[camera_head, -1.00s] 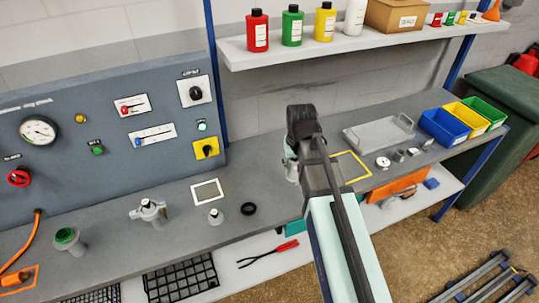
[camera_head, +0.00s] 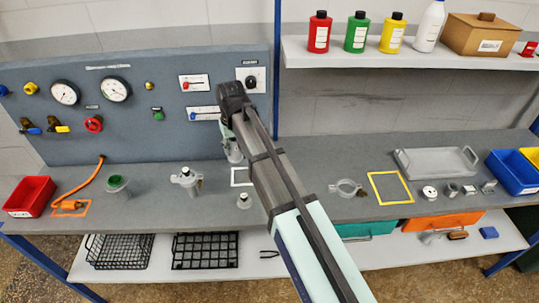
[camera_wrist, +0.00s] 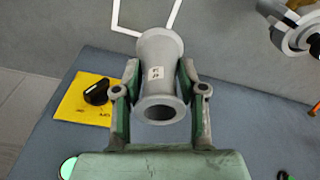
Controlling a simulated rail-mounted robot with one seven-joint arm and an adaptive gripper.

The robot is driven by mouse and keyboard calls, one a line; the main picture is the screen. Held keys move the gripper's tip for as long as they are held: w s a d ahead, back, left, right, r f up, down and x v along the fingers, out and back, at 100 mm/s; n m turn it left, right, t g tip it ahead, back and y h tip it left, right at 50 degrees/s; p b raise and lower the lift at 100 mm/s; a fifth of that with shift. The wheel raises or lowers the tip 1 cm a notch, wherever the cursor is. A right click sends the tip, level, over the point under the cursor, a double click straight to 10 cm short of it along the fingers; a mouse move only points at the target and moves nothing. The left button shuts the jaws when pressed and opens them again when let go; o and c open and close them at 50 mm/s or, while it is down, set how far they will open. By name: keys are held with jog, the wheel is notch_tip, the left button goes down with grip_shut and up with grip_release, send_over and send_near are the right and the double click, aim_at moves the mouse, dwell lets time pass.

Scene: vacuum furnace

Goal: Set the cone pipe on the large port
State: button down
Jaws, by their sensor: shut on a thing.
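My gripper (camera_wrist: 158,100) is shut on the grey cone pipe (camera_wrist: 160,65), which flares at both ends and bears a small white label. In the head view the pipe (camera_head: 232,152) hangs below my gripper, in front of the control panel's right part, near the white square outline (camera_head: 241,177). Left of it on the bench stands a grey fitting with a clamp (camera_head: 187,179); it also shows in the wrist view (camera_wrist: 298,32). Farther left is a wider grey fitting with a green top (camera_head: 117,187). I cannot tell which is the large port.
The control panel (camera_head: 140,140) rises behind the bench. A small fitting (camera_head: 244,201) stands near my arm. A loose clamp ring (camera_head: 347,188) and a yellow outline (camera_head: 390,187) lie to the right. An orange cable (camera_head: 88,179) and red bin (camera_head: 29,196) are at left.

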jog(key=s+a+r+n, duration=0.2)
jog(key=s+a, duration=0.1)
jog(key=a, duration=1)
jog(key=s+a+r+n, duration=0.1)
jog(key=s+a+r, duration=0.2)
jog(key=a, duration=1)
jog(key=s+a+r+n, duration=0.2)
jog(key=s+a, duration=0.2)
jog(key=a, duration=1)
jog(key=shift+r+n+y, duration=0.3)
jog(key=shift+r, duration=0.1)
jog(key=shift+f, duration=0.1)
jog(key=shift+f+b, duration=1.95)
jog(key=shift+f, duration=1.85)
jog(key=shift+f, duration=0.1)
jog(key=c, duration=0.6)
grip_release()
